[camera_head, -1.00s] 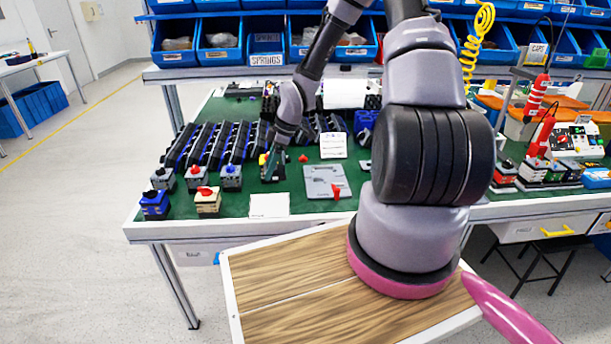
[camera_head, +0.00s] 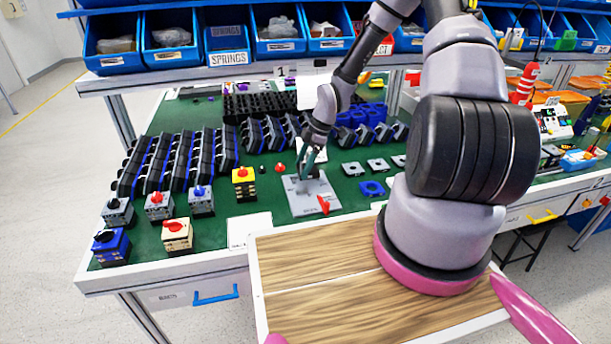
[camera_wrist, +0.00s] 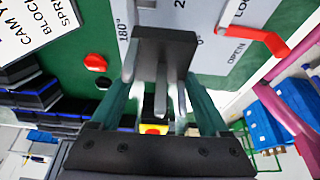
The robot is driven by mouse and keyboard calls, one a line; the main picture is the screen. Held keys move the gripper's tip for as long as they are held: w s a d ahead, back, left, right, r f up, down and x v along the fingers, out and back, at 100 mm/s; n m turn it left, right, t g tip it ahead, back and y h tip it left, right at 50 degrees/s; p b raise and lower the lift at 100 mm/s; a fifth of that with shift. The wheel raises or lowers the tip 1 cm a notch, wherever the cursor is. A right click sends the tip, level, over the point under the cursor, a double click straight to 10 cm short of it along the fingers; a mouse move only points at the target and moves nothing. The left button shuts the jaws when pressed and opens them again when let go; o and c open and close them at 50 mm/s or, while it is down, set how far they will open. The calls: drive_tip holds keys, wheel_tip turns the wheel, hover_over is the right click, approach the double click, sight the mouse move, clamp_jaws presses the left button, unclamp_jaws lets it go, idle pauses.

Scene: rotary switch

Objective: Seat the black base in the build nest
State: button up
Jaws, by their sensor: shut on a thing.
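The build nest is a grey plate (camera_head: 309,197) on the green bench mat, with a red lever (camera_head: 323,204) at its front right. In the wrist view the plate (camera_wrist: 208,22) carries angle marks and the words LOCK and OPEN beside the red lever (camera_wrist: 255,38). My gripper (camera_head: 309,172) is over the plate's back part. Its teal fingers (camera_wrist: 163,100) are shut on the black base (camera_wrist: 165,45), a dark block with prongs pointing back between the fingers. The base hides part of the plate; I cannot tell whether it touches it.
A yellow switch with red knob (camera_head: 243,183) stands left of the nest, beside a loose red knob (camera_head: 280,167). Several finished switches (camera_head: 158,205) and rows of black parts (camera_head: 180,160) fill the left. A blue part (camera_head: 371,188) lies to the right. A white card (camera_head: 249,228) lies in front.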

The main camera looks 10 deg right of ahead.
wheel_tip(320, 180, down, 4)
drive_tip(key=shift+f, duration=0.1)
drive_tip(key=shift+a, duration=0.1)
drive_tip(key=shift+s+f, duration=0.1)
drive_tip(key=shift+f, duration=0.15)
